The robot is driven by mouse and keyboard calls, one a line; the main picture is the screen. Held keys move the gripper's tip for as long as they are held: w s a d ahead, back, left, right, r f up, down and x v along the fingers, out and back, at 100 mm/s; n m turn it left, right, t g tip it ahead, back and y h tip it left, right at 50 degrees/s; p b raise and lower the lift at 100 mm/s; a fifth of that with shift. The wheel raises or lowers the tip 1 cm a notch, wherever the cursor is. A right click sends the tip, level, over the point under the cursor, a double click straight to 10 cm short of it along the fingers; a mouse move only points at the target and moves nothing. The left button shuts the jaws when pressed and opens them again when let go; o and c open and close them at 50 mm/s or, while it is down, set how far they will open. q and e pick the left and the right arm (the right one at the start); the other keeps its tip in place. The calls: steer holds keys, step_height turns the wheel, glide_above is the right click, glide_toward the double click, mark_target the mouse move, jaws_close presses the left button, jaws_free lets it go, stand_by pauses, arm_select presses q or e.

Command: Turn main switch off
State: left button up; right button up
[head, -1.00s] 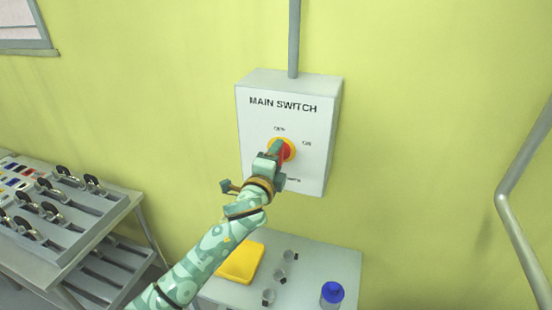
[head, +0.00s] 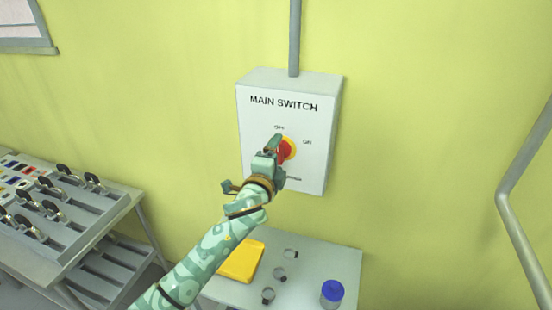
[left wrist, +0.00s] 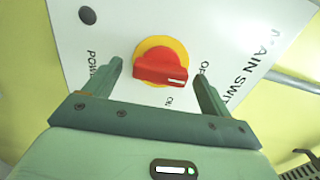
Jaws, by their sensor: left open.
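The main switch box (head: 318,140) is a white-grey box on the yellow-green wall. Its red knob (head: 288,150) sits on a yellow disc, partly covered by my left gripper (head: 271,148) in the head view. In the left wrist view the red knob (left wrist: 160,68) lies ahead, between the fingertips of my left gripper (left wrist: 158,75), which is open. Contact with the knob cannot be made out. The knob's white mark is at its end on the side of the OFF label (left wrist: 203,68); the ON label (left wrist: 168,101) is below. My right gripper is not in view.
A grey console (head: 95,213) with black handles stands left. A bent metal pipe (head: 505,200) is at right.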

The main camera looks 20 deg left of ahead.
arm_select(q)
steer(key=shift+s, duration=0.1)
steer(key=s, duration=1.6)
steer(key=shift+a+b, duration=0.25)
steer(key=shift+b, duration=0.2)
